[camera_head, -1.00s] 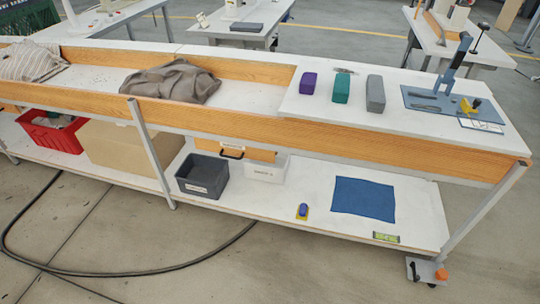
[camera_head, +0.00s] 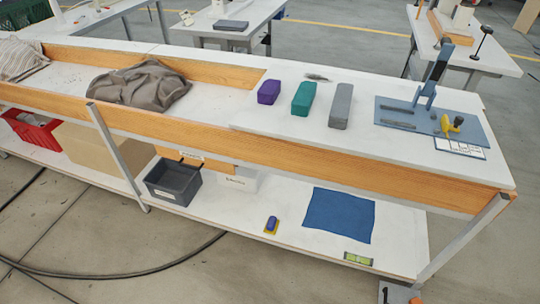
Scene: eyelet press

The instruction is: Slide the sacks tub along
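A dark grey open tub (camera_head: 178,189) with a small label on its front stands on the lower shelf, left of the middle. A white tub (camera_head: 240,180) with a label stands beside it on the right, partly behind the bench's front board. A red crate (camera_head: 32,132) is on the same shelf at the far left. The labels are too small to read, so I cannot tell which one is the sacks tub. Neither of my grippers is in view.
A blue cloth (camera_head: 340,214), a small blue-and-yellow object (camera_head: 271,224) and a green level (camera_head: 358,259) lie to the right. A wooden front board (camera_head: 270,157) runs above.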

